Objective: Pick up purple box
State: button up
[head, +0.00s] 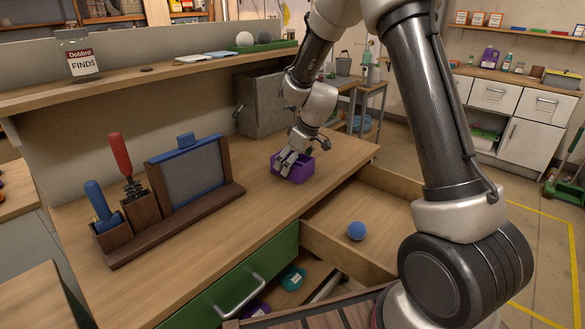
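The purple box (302,174) sits on the wooden bench top, near the right end of the bench and close to its front edge. It looks open at the top. My gripper (288,165) points down at the box, with its fingers at the box's left part and overlapping it in the picture. The fingers and wrist hide part of the box's rim and inside. At this size I cannot tell whether the fingers are apart or closed on a wall of the box.
A wooden rack (190,175) with tools stands to the left on the bench. A grey metal bin (262,105) is behind my gripper. An open drawer (350,225) holding a blue ball (356,230) juts out in front. A raised shelf (140,75) runs along the back.

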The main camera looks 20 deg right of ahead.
jog(key=shift+f, duration=0.2)
dwell(0.3)
jog(key=c, duration=1.2)
jog(key=shift+o, duration=0.2)
